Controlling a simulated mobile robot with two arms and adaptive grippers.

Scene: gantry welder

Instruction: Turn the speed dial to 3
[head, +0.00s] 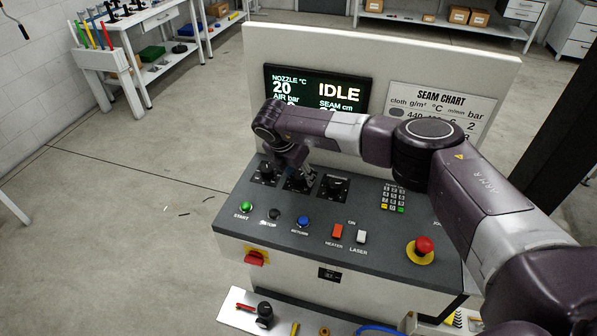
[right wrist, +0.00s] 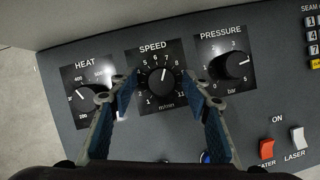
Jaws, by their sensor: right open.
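The speed dial (right wrist: 162,82) is a round black knob on a black plate with a numbered scale, in the middle of the right wrist view. Its white pointer line points up, near 7. In the head view the speed dial (head: 297,184) is partly hidden by my right gripper (head: 308,174). In the right wrist view my right gripper (right wrist: 162,86) is open, with one blue-padded finger on each side of the knob and a gap to it on both sides. How high the fingertips are above the panel is hard to tell. My left gripper is not in view.
The heat dial (right wrist: 91,97) is left of the speed dial, close to the left finger; the pressure dial (right wrist: 235,65) is at the right. The console (head: 330,222) carries several buttons, switches and a red emergency stop (head: 424,245). The screen (head: 318,88) reads IDLE.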

